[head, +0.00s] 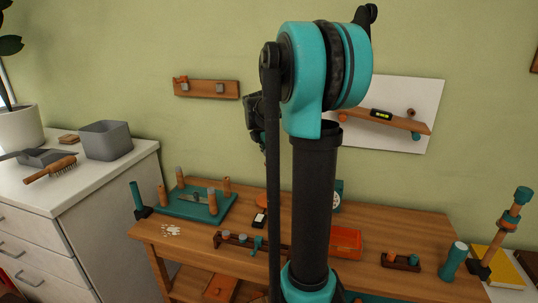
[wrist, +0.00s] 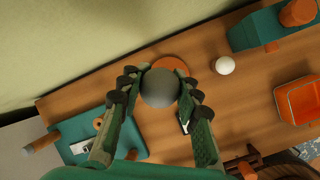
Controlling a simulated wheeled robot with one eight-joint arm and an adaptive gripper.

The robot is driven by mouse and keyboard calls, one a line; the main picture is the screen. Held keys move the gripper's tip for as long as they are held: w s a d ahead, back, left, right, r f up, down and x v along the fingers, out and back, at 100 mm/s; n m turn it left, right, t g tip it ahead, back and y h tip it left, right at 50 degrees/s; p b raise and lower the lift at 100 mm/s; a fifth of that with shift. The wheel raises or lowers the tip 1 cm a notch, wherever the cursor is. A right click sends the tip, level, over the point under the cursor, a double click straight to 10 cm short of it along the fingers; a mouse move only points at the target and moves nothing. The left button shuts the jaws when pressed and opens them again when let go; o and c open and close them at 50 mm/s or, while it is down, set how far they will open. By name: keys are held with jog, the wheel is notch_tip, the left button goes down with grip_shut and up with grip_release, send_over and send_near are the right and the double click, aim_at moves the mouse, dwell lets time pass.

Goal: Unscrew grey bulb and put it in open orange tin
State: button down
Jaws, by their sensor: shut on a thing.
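The grey bulb (wrist: 160,88) shows in the wrist view as a round grey ball. My gripper (wrist: 162,84) is shut on it, one dark ridged finger on each side. Behind the bulb is a round orange base (wrist: 173,65), partly covered; I cannot tell whether the bulb still touches a socket there. The orange tin (wrist: 298,101), with its top open, is at the right edge of the wrist view. An orange box that looks like the tin (head: 346,242) lies on the bench right of my arm in the head view. My arm hides the bulb there.
A white ball (wrist: 224,65) and a teal block with orange parts (wrist: 268,30) lie right of the bulb. A teal tray with pegs (head: 195,203) is on the wooden bench's (head: 180,243) left. A wooden rack (head: 235,239) lies near the front edge.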

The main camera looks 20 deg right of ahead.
jog(key=shift+n+t+y, duration=0.3)
jog(key=shift+n, duration=0.6)
jog(key=shift+n+y, duration=0.3)
jog(key=shift+n, duration=0.5)
jog(key=shift+n+t+y, duration=0.4)
jog(key=shift+n+y, duration=0.4)
jog(key=shift+n, duration=1)
jog(key=shift+a, duration=0.1)
jog(key=c, duration=1.3)
grip_release()
